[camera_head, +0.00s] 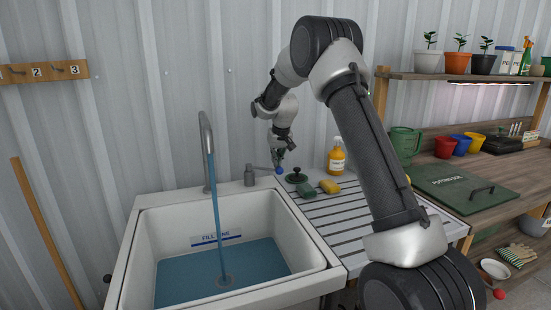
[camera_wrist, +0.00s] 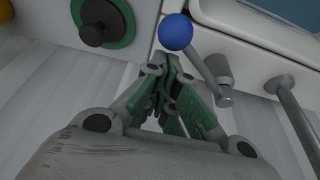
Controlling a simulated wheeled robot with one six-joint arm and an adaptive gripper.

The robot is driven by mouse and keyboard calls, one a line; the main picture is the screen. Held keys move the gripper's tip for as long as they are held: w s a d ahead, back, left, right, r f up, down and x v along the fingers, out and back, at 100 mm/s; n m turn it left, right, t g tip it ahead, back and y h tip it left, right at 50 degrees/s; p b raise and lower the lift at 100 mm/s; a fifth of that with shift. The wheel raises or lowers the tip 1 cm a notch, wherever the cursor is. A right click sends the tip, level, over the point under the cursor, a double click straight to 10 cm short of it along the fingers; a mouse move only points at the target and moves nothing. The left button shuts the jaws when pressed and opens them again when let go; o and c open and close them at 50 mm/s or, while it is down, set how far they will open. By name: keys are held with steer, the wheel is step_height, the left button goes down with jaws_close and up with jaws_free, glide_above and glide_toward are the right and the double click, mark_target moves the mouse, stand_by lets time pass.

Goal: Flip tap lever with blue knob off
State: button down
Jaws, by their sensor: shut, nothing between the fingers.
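The tap lever (camera_head: 262,168) is a grey rod reaching right from a grey post (camera_head: 249,176) behind the sink. Its blue knob (camera_head: 279,170) is at the right end. The tap spout (camera_head: 207,150) stands to the left, and a blue stream of water (camera_head: 214,215) runs from it into the sink. My gripper (camera_head: 279,160) is shut and empty, just above or beside the knob. In the wrist view the blue knob (camera_wrist: 176,32) lies just beyond the shut green-padded fingertips (camera_wrist: 172,72); I cannot tell whether they touch.
The white sink (camera_head: 135,240) holds blue water below a "FILL LINE" label (camera_head: 216,238). The corrugated wall is close behind.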

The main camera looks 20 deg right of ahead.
steer(key=shift+s, duration=0.1)
stand_by(0.3)
steer(key=shift+s+a+m, duration=0.15)
steer(key=shift+s+m, duration=0.1)
steer(key=shift+m, duration=0.05)
steer(key=shift+s, duration=0.15)
steer(key=shift+s+a+m+h, duration=0.35)
steer(key=shift+s+m, duration=0.1)
steer(key=shift+m, duration=0.2)
steer(key=shift+s+a+m+h, duration=0.3)
steer(key=shift+s+m, duration=0.15)
steer(key=shift+m, duration=0.2)
steer(key=s+a+m+g+h, duration=0.1)
steer(key=s+a+m+h, duration=0.1)
steer(key=s+a+m, duration=0.2)
steer(key=shift+a+m, duration=1)
steer(key=shift+m, duration=0.3)
steer(key=shift+s, duration=0.15)
